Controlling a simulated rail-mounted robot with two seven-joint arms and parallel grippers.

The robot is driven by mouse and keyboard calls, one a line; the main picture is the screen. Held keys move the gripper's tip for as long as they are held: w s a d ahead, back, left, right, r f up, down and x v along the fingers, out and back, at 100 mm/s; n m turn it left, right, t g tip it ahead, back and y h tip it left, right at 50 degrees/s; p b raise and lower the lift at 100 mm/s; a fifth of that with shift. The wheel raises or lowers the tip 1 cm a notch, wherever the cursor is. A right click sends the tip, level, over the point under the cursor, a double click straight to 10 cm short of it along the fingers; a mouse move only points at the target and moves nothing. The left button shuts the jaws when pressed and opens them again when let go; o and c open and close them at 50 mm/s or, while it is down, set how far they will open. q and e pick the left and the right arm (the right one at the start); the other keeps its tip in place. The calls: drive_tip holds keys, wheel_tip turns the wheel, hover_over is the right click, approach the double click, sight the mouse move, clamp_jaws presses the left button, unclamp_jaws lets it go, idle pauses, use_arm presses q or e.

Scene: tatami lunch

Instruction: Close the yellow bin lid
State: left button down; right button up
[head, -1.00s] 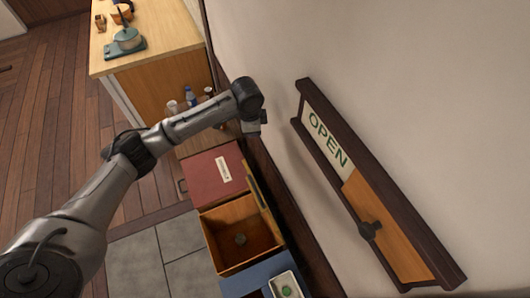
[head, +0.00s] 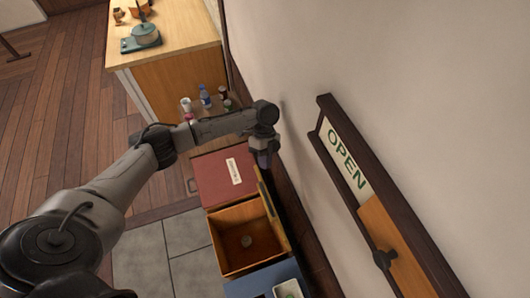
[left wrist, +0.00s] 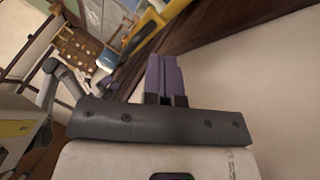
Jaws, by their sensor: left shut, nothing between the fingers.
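The yellow bin (head: 222,243) stands open between the red bin (head: 211,181) and a blue bin (head: 262,279) in the head view. A small roundish item (head: 246,241) lies inside it. Its lid (head: 271,212) stands up along the wall side, seen nearly edge-on. A yellow edge, seemingly this lid, also shows in the left wrist view (left wrist: 147,27). My left gripper (head: 263,160) is shut and empty, beside the wall-side edge of the red bin, just beyond the lid's far end. Its closed fingers show in the left wrist view (left wrist: 165,75). My right gripper is not in view.
The wall with the OPEN sign (head: 346,158) and its dark-framed rail is close on the right. The tiled floor left of the bins is clear.

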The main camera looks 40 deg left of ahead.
use_arm(q)
drive_tip(key=shift+p+x, duration=0.45)
drive_tip(key=shift+x, duration=2.1)
